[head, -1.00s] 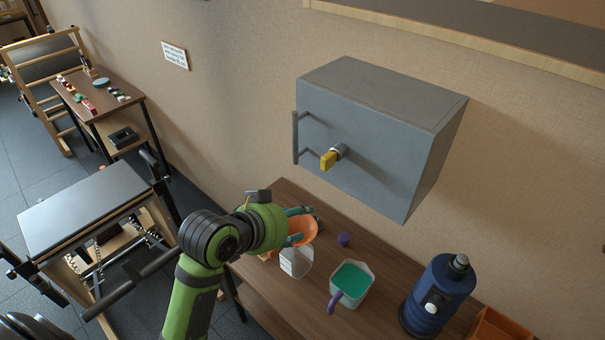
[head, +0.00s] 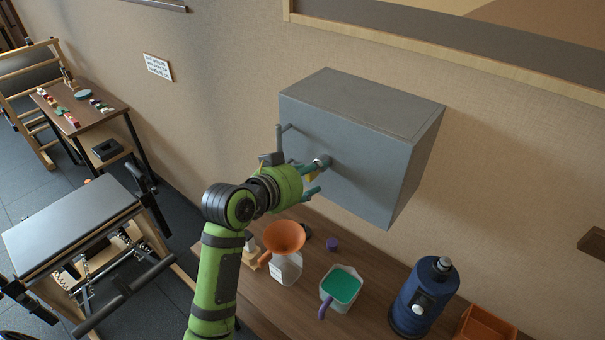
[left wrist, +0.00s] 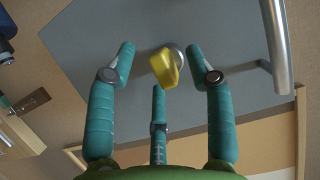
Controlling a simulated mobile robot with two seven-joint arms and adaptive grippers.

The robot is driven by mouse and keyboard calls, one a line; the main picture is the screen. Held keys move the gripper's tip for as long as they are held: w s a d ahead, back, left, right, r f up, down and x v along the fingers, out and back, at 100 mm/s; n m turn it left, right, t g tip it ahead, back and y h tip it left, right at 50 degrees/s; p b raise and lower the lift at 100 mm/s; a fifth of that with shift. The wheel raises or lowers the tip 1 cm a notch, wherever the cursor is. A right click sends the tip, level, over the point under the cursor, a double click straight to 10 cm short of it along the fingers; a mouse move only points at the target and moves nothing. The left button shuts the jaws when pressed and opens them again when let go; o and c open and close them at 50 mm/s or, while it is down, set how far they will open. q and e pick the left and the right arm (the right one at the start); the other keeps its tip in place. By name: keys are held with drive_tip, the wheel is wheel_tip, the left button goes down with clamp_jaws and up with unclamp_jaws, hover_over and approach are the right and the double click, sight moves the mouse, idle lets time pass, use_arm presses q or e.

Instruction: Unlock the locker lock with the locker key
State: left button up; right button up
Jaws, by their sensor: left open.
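The grey locker (head: 350,150) hangs on the wall, its door shut. The locker lock (head: 322,161) sticks out of the door as a round silver cylinder. The yellow locker key (left wrist: 165,68) sits at the lock in the left wrist view; in the head view it is mostly hidden by my fingers. My left gripper (head: 314,180) is at the locker front. In the left wrist view its teal fingers (left wrist: 166,80) are spread open on both sides of the key, apart from it. My right gripper is not in view.
The locker's bar handle (left wrist: 278,45) is close beside my left fingers. Below stand an orange funnel (head: 284,237) on a clear container, a green-filled jug (head: 341,287) and a blue bottle (head: 424,297) on a wooden table. A reformer (head: 70,225) stands at left.

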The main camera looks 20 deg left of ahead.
use_arm(q)
clamp_jaws()
